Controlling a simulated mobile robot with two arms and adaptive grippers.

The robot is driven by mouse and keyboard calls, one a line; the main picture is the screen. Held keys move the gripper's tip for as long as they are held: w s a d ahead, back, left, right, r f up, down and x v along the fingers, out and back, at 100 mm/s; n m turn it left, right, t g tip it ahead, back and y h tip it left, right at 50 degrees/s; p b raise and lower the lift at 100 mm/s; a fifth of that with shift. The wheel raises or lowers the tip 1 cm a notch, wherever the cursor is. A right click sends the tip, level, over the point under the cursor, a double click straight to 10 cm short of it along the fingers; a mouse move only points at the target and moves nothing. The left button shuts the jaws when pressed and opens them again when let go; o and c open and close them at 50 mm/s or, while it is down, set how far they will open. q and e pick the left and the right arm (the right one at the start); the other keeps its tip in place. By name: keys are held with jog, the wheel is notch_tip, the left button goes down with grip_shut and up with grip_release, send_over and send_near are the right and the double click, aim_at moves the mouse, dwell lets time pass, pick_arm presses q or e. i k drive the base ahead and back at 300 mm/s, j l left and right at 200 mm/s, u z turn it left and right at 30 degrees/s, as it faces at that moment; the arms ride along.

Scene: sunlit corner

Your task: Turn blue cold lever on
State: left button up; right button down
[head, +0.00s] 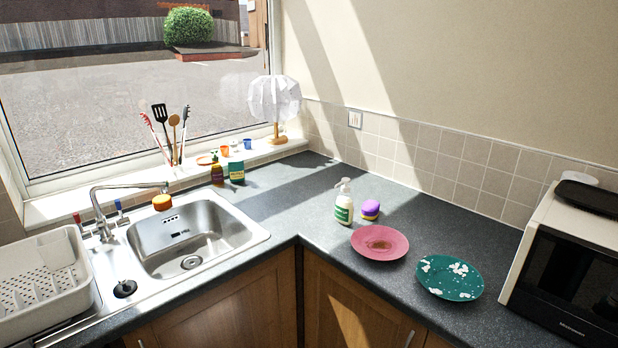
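The blue cold lever (118,206) stands at the right side of the silver faucet (104,228) behind the sink. It looks roughly upright; I cannot tell how far it is turned. The red lever (77,218) is on the faucet's left side. The spout (135,186) reaches right over the steel sink (195,238). No water stream shows under the spout end. Neither of my grippers is in view.
A dish rack (40,280) stands left of the sink. An orange and yellow sponge (162,202) is by the spout end. A soap bottle (344,202), pink plate (379,243), stained green plate (450,278) and microwave (570,270) are on the right counter.

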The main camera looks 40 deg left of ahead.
aim_at(122, 220)
jog(key=u, duration=2.3)
jog(key=i+l+u, duration=0.15)
jog(key=l, duration=0.25)
jog(key=l+u, duration=0.2)
jog(key=l, duration=0.2)
